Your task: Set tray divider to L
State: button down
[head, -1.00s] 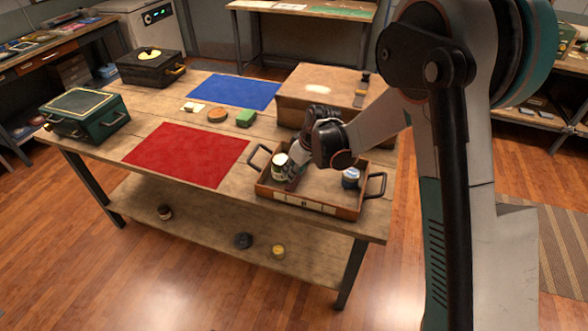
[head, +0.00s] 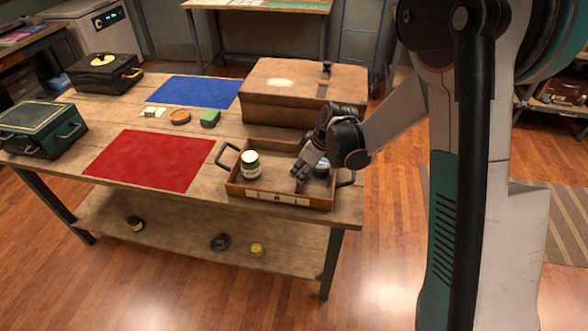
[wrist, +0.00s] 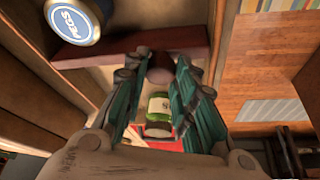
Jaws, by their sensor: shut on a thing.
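The wooden tray (head: 236,189) stands at the table's front right, with dark side handles and pale label plates along its front; their letters are too small to read. My gripper (head: 300,173) reaches down into the tray, right of its middle. In the wrist view its fingers are closed around a dark rounded knob (wrist: 160,74) on the reddish-brown divider (wrist: 115,50). The divider crosses the tray between a green-and-white jar (head: 250,166) on the left and a blue-labelled can (head: 322,168) on the right. The can is partly hidden by my gripper; it also shows in the wrist view (wrist: 76,18).
A large wooden case (head: 285,100) stands close behind the tray. A red mat (head: 150,160) lies left of the tray, with a blue mat (head: 195,90) behind it. A green box (head: 40,130) stands at the far left. Small items sit between the mats and case.

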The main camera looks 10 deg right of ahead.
jog(key=shift+d, duration=0.1)
jog(key=c, duration=1.3)
grip_release()
jog(key=v, duration=1.2)
jog(key=s+d+r+m+t+h, duration=0.1)
jog(key=s+r+m, duration=0.3)
jog(key=s, duration=0.8)
jog(key=s+d+r+m+t+h, duration=0.2)
jog(key=s+r+m, duration=0.3)
jog(key=s, duration=0.7)
jog(key=shift+s+d+r+m+t, duration=0.2)
jog(key=shift+d+m+t, duration=0.1)
jog(key=shift+d+t, duration=0.25)
